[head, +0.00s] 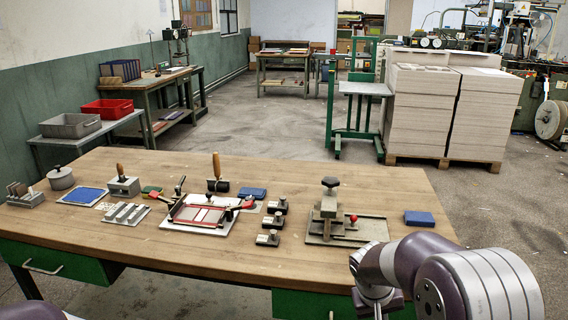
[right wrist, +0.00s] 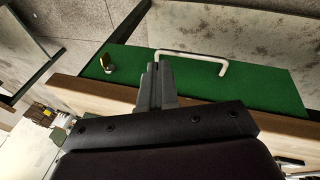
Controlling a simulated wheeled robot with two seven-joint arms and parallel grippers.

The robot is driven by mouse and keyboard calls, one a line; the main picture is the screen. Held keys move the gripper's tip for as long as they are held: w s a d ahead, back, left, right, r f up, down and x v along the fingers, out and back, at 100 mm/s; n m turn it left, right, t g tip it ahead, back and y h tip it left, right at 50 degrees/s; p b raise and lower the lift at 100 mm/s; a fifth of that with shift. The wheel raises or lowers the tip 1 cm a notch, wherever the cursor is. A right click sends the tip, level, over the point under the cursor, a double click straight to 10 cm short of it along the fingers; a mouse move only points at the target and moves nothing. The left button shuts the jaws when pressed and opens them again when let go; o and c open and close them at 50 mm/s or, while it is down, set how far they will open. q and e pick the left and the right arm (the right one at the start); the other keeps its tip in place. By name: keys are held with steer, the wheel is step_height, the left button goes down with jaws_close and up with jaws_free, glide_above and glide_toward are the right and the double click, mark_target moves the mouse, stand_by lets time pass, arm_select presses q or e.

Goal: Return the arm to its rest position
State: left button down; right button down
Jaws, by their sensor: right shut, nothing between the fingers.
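My right arm (head: 440,270) comes in at the lower right of the head view, folded beside the right front corner of the wooden workbench (head: 330,262). Its gripper is out of the head view. In the right wrist view my right gripper (right wrist: 158,72) is shut and empty, its two fingers together in front of a green drawer front (right wrist: 250,82) with a white handle (right wrist: 222,64). I cannot tell the exact gap between the fingers and the drawer. Only a small piece of my left arm (head: 32,312) shows at the lower left of the head view; its gripper is hidden.
The bench carries a red-framed jig (head: 200,214), a clamp press (head: 328,212), a blue block (head: 419,218) near the right end and several small tools. Stacks of greyboard (head: 417,112) and a green cart (head: 360,100) stand behind it. The front strip of the bench top is clear.

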steer(key=s+a+f+y, duration=0.1)
steer(key=s+a+y, duration=0.35)
steer(key=s, duration=1.15)
step_height(320, 180, up, 16)
steer(key=a+h+p, duration=0.1)
steer(key=p, duration=1.5)
steer(key=shift+s+a+r+n+g+p, duration=0.15)
steer(key=shift+a+r+n+g+p, duration=0.05)
steer(key=shift+a+n+g+p, duration=0.2)
